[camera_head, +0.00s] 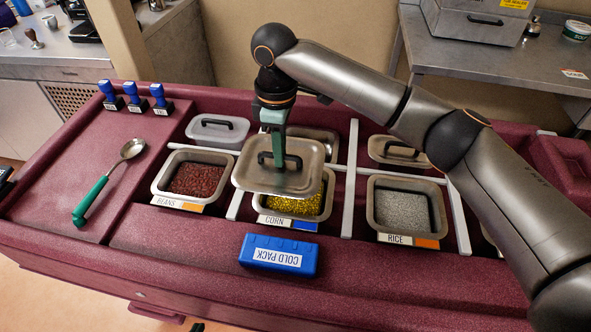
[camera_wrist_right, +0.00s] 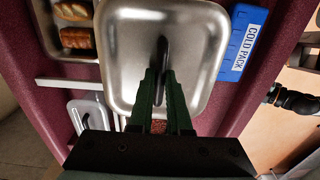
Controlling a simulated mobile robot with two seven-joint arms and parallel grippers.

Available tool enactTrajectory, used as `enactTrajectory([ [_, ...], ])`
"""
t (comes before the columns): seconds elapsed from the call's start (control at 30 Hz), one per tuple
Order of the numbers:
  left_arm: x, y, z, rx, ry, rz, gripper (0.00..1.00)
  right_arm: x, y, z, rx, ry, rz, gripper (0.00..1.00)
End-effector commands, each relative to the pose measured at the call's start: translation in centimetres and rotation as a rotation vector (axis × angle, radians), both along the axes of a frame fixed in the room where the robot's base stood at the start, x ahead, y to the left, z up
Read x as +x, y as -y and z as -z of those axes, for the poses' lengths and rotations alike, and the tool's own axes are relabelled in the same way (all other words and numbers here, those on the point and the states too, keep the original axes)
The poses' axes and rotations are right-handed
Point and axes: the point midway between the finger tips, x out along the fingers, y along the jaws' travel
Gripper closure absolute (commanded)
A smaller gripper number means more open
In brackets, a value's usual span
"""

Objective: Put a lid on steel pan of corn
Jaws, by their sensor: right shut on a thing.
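A square steel lid (camera_head: 252,178) with a dark handle hangs over the corn pan (camera_head: 327,201), slightly to its left and back. It covers the pan's back part; yellow corn (camera_head: 300,205) shows along the front. My right gripper (camera_head: 279,163) is shut on the lid's handle from above. In the right wrist view the green fingers (camera_wrist_right: 160,85) pinch the handle, and the lid (camera_wrist_right: 128,50) fills the middle. The lid looks apart from the pan rim, though the exact gap is hard to tell. My left gripper is not in view.
A beans pan (camera_head: 160,187) is left of the corn and a rice pan (camera_head: 375,215) right. Other lids (camera_head: 218,131) (camera_head: 399,151) lie behind. A blue cold pack (camera_head: 278,255) lies in front. A spoon (camera_head: 105,185) and several blue stamps (camera_head: 132,98) are at left.

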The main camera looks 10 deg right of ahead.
Motion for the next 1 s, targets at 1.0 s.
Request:
enactTrajectory([
  [1.0, 0.0, 0.0, -0.4, 0.000, 0.001, -0.001, 1.00, -0.2, 3.1, 7.0, 0.002, 0.002, -0.001, 1.00],
])
